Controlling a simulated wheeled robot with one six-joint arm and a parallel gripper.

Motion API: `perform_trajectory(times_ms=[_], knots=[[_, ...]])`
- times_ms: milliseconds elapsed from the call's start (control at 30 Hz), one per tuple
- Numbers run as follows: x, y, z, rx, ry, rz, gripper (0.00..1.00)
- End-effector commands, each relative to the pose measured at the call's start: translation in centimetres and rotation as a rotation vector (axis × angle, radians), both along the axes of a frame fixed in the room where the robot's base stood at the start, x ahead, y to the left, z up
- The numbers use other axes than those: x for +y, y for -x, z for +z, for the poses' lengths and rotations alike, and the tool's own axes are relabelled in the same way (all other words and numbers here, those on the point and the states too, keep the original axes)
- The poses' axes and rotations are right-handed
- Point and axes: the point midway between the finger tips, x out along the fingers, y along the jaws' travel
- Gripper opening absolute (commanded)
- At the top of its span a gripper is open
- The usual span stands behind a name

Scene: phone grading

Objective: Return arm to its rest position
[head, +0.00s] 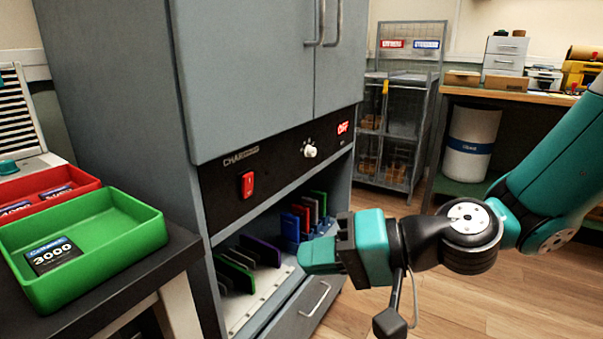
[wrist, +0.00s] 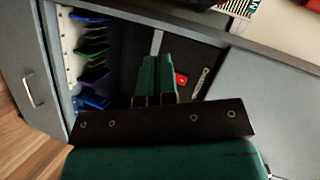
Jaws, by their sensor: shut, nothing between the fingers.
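My gripper (head: 318,255) is in front of the lower opening of the grey charging cabinet (head: 110,90) in the head view. Its green fingers point left toward the cabinet. In the wrist view, my gripper (wrist: 157,80) has its two fingers together with nothing between them. My teal arm comes in from the right of the head view. Several coloured phones (head: 262,252) stand in the cabinet's lower bay, partly hidden behind my gripper.
A green tray (head: 130,222) with a dark labelled card and a red tray (head: 80,180) sit on a dark table at left. A red switch (head: 247,185) and a knob (head: 310,151) are on the cabinet panel. A wire rack (head: 440,60) and workbench stand behind. Floor at lower right is clear.

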Motion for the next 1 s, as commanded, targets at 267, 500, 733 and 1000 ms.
perform_trajectory(times_ms=[267,500,733,1000], knots=[[-4.9,8.1,-0.7,-0.155,0.563,0.358,0.00],[-10.8,11.6,0.1,-0.135,0.881,0.425,0.00],[-11.8,11.9,5.6,-0.115,0.918,0.430,0.00],[-11.7,11.9,13.9,-0.116,0.916,0.430,0.00]])
